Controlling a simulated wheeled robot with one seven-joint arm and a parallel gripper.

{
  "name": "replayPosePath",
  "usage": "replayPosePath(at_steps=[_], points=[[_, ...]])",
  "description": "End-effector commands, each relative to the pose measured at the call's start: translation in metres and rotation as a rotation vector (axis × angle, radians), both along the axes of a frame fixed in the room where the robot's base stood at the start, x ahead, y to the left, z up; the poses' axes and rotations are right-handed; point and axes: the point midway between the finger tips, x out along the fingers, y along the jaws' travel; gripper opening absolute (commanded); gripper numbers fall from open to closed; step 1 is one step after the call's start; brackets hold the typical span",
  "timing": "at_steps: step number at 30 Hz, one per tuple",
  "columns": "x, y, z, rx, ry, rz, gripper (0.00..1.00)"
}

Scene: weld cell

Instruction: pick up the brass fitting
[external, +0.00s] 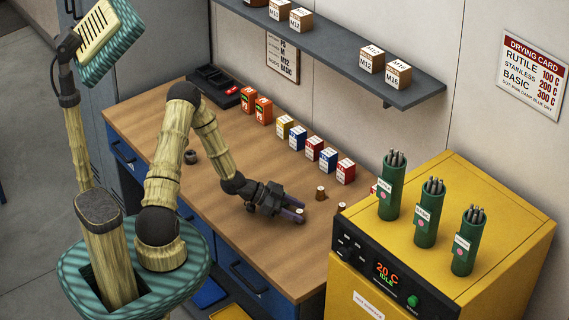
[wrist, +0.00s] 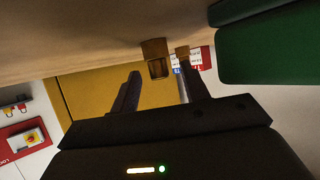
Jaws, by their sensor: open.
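My gripper (external: 294,212) is low over the wooden workbench, fingers apart, pointing right towards the yellow oven. In the wrist view my two fingers (wrist: 162,86) are open with no object clearly held. A small brass-brown fitting (wrist: 156,58) shows between and just beyond the fingertips. A second small fitting (wrist: 182,52) is beside it, farther off, near the right finger. In the external view a small brown fitting (external: 320,194) stands upright beyond my gripper, and another (external: 341,208) stands by the oven. A small light-topped piece (external: 299,211) is at my fingertips, partly hidden. I cannot tell which is brass.
A row of small coloured boxes (external: 313,148) stands along the bench's back. The yellow oven (external: 490,195) with green rod canisters (external: 426,211) rises at the right. A shelf (external: 330,45) overhangs the back.

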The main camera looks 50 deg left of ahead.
Motion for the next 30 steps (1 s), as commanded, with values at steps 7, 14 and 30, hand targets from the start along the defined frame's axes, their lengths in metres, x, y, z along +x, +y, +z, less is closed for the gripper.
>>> replayPosePath(at_steps=[7, 14, 30], points=[[0.000, 0.000, 0.000, 0.000, 0.000, 0.000, 0.46], [0.000, 0.000, 0.000, 0.000, 0.000, 0.000, 0.10], [0.000, 0.001, 0.012, 0.003, -0.003, 0.000, 0.00]])
